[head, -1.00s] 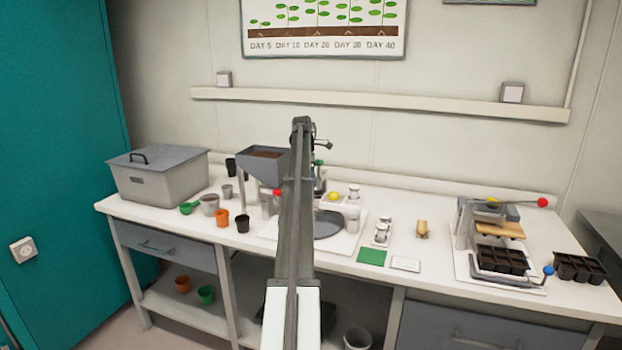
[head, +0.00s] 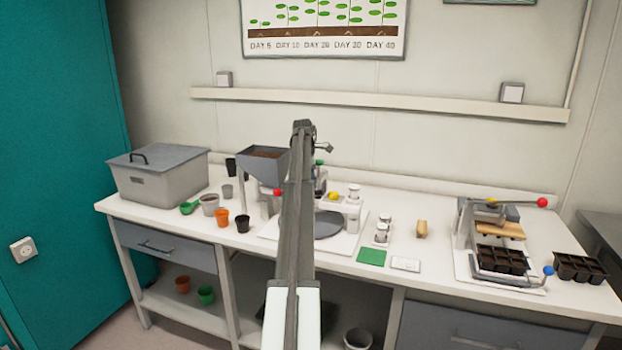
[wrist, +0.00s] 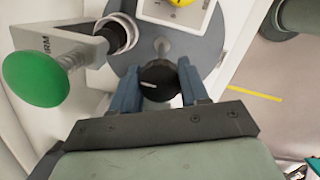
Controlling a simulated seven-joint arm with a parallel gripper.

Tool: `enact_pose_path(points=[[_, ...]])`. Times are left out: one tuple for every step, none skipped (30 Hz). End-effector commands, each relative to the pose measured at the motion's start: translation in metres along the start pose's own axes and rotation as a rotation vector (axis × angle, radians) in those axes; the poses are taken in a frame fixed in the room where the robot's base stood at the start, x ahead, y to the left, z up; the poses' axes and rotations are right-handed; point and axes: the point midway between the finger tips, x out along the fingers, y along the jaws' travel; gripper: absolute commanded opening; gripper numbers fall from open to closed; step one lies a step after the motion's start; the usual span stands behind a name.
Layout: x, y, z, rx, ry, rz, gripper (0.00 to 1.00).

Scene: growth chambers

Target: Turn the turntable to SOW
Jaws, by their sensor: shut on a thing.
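The turntable (head: 328,226) is a dark grey disc on a white base on the bench, partly hidden behind my arm in the head view. In the wrist view the turntable (wrist: 205,52) fills the upper middle. My gripper (wrist: 160,82) is shut on a black knob (wrist: 158,86), with one blue finger on each side of it. The knob is on a short grey stem over the disc. A dark round pot or cup (wrist: 118,36) with a pale rim is at the disc's left. My gripper is hidden in the head view, and I cannot read a SOW mark.
A green knob (wrist: 38,78) stands on a panel close to the left of my gripper; a yellow knob (wrist: 182,2) is above. A soil hopper (head: 262,165) and small pots stand left of my arm.

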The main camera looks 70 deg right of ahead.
Motion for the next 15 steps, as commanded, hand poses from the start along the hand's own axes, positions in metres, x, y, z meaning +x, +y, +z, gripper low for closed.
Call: enact_pose_path(points=[[-0.0002, 0.0007, -0.0001, 0.04, 0.0, -0.007, 0.28], [-0.0003, 0.0007, 0.0, 0.071, 0.0, -0.012, 0.28], [-0.0003, 0.0008, 0.0, 0.114, 0.0, -0.019, 0.28], [-0.0003, 0.0009, 0.0, 0.146, 0.0, -0.023, 0.28], [-0.0004, 0.0009, 0.0, 0.177, 0.0, -0.028, 0.28], [-0.0004, 0.0009, 0.0, 0.218, 0.0, -0.034, 0.28], [-0.0004, 0.0009, 0.0, 0.25, 0.0, -0.038, 0.28], [-0.0004, 0.0008, 0.0, 0.281, 0.0, -0.043, 0.28], [-0.0004, 0.0007, 0.0, 0.32, 0.0, -0.05, 0.28], [-0.0004, 0.0007, 0.0, 0.347, 0.0, -0.054, 0.28], [-0.0004, 0.0006, -0.0001, 0.373, 0.0, -0.057, 0.28], [-0.0004, 0.0006, -0.0001, 0.402, 0.0, -0.061, 0.28], [-0.0004, 0.0005, -0.0001, 0.421, 0.0, -0.064, 0.28], [-0.0004, 0.0004, -0.0002, 0.435, 0.001, -0.066, 0.28], [-0.0004, 0.0003, -0.0003, 0.451, 0.001, -0.068, 0.28]])
